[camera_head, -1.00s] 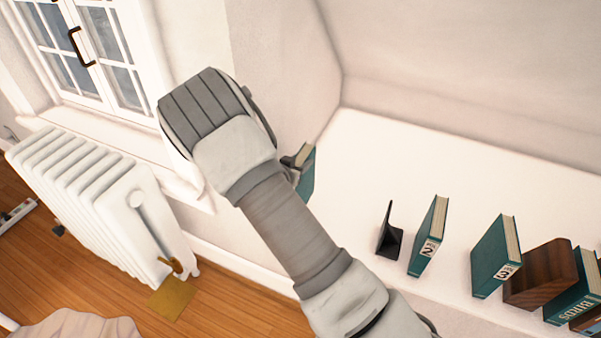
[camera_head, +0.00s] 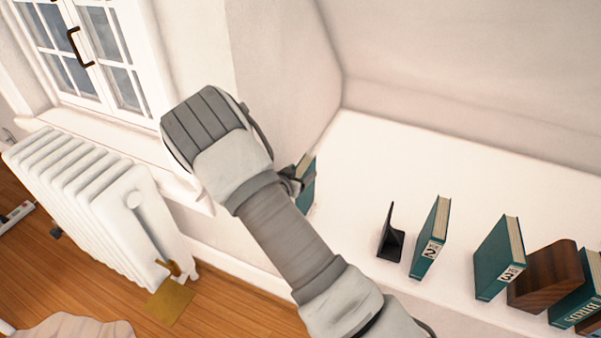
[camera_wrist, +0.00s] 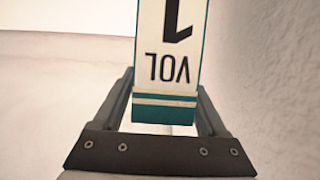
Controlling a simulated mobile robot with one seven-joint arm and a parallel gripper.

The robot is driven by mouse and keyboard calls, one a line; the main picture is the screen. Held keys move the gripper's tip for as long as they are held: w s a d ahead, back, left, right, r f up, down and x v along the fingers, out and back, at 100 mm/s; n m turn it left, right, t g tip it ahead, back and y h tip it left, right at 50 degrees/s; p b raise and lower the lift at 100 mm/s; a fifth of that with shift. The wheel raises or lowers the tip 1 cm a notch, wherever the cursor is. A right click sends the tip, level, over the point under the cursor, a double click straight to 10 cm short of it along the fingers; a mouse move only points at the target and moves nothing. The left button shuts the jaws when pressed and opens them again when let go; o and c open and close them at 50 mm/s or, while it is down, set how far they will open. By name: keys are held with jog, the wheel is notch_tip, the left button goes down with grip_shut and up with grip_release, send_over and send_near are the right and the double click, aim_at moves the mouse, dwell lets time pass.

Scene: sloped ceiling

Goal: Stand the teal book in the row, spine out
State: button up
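A teal book with a white spine label reading VOL 1 (camera_wrist: 168,112) sits between the two fingers of my gripper (camera_wrist: 166,108), which look closed on its sides. In the head view the same book (camera_head: 309,190) shows at the shelf's left end, near the side wall, partly hidden by my arm. My gripper (camera_head: 291,181) is mostly hidden there too. Whether the book touches the shelf cannot be seen. To the right, teal book 2 (camera_head: 430,240) and teal book 3 (camera_head: 498,260) stand upright, spines facing front, with a gap between them.
A black bookend (camera_head: 391,240) stands just left of book 2. A brown wooden block (camera_head: 546,276) and another teal book (camera_head: 577,300) stand right of book 3. The white shelf (camera_head: 375,150) is clear behind the row. A radiator (camera_head: 90,195) and window are at left.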

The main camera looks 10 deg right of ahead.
jog(key=shift+s+a+r, duration=0.1)
jog(key=shift+r, duration=0.2)
jog(key=p+v, duration=0.3)
jog(key=v, duration=0.8)
jog(key=shift+s+a, duration=0.15)
jog(key=shift+s, duration=0.15)
